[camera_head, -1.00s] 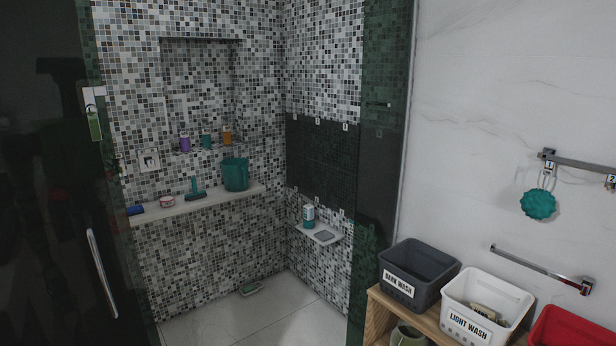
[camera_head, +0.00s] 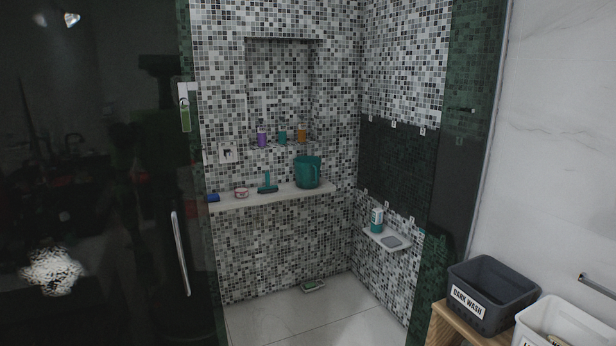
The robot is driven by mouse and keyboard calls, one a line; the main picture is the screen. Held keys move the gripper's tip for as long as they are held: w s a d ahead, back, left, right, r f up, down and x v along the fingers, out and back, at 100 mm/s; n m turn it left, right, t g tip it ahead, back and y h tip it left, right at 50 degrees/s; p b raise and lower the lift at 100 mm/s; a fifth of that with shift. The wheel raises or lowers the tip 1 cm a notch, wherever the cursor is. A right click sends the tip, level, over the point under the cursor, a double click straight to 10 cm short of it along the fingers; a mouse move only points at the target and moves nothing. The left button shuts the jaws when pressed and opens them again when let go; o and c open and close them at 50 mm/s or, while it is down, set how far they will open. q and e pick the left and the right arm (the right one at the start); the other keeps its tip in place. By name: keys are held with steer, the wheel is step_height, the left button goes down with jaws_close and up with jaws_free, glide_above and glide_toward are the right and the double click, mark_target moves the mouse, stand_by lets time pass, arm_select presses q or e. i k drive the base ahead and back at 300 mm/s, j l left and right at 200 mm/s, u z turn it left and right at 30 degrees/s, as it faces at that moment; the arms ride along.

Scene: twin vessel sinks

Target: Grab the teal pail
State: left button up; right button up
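The teal pail (camera_head: 307,173) stands upright on the right part of a pale ledge (camera_head: 285,198) along the back wall of the tiled shower. Its handle side faces right. A teal squeegee (camera_head: 267,184) lies just left of it on the same ledge. Neither of my grippers shows in the head view.
A dark glass door with a vertical handle (camera_head: 179,253) fills the left. The entrance and floor (camera_head: 310,318) look clear, apart from a small green-topped item (camera_head: 313,285). A corner shelf (camera_head: 387,238) holds a bottle (camera_head: 376,219). A grey bin (camera_head: 492,292) stands at lower right.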

mark_target(307, 168)
steer(key=i+l, duration=0.5)
steer(key=i, duration=1.05)
steer(key=i+l+u, duration=0.1)
steer(key=i, duration=0.95)
